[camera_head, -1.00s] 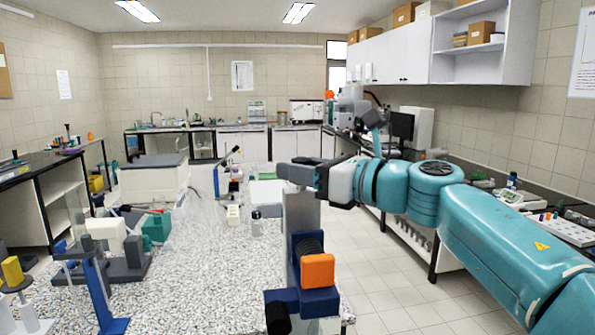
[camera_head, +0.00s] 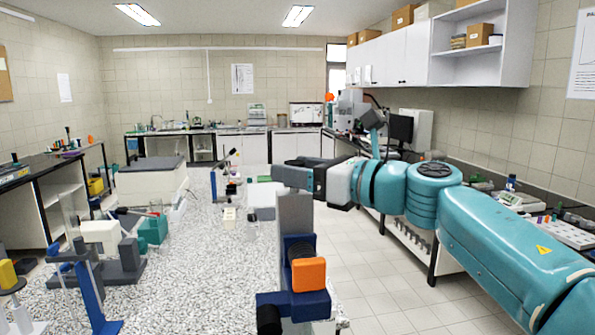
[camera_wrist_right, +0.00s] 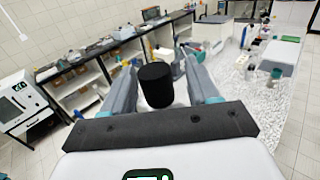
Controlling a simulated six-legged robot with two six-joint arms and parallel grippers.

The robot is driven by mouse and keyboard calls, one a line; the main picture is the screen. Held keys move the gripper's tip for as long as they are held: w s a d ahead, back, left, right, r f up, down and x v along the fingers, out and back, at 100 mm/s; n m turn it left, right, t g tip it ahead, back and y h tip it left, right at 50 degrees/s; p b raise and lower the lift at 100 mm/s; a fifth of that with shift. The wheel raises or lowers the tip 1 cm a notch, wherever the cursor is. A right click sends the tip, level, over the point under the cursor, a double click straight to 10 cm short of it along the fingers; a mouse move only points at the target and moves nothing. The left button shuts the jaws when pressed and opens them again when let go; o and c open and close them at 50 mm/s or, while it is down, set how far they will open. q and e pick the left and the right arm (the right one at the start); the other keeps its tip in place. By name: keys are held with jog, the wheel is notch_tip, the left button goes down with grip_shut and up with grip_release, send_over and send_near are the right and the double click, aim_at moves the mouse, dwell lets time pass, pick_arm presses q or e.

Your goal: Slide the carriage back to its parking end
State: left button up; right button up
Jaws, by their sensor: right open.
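A grey rail-like bar (camera_head: 295,213) stands at the right front of the speckled bench (camera_head: 190,300). A navy block (camera_head: 292,304) with an orange piece (camera_head: 308,274) and a dark round knob (camera_head: 303,248) sits at its near end; I cannot tell if this block is the carriage. My right gripper (camera_head: 290,177) is by the bar's upper end, pointing left. In the right wrist view its open fingers (camera_wrist_right: 166,92) are either side of a black cylinder (camera_wrist_right: 156,85), with no clear grip. What carries the cylinder is hidden. My left gripper is not in view.
On the bench's left stand a white-and-grey device (camera_head: 105,240), a green box (camera_head: 152,229) and a blue stand (camera_head: 90,285). A large white box with a grey lid (camera_head: 152,178) stands farther back. Tiled floor (camera_head: 375,265) is clear right of the bench.

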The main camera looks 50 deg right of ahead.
jog(key=shift+w+a, duration=0.1)
jog(key=shift+f, duration=0.15)
jog(key=s+d+b, duration=0.1)
jog(key=s+b, duration=0.5)
jog(key=s, duration=1)
jog(key=shift+s+d+b, duration=0.2)
jog(key=shift+s+b, duration=0.05)
jog(key=shift+b, duration=0.1)
jog(key=shift+s+d, duration=0.1)
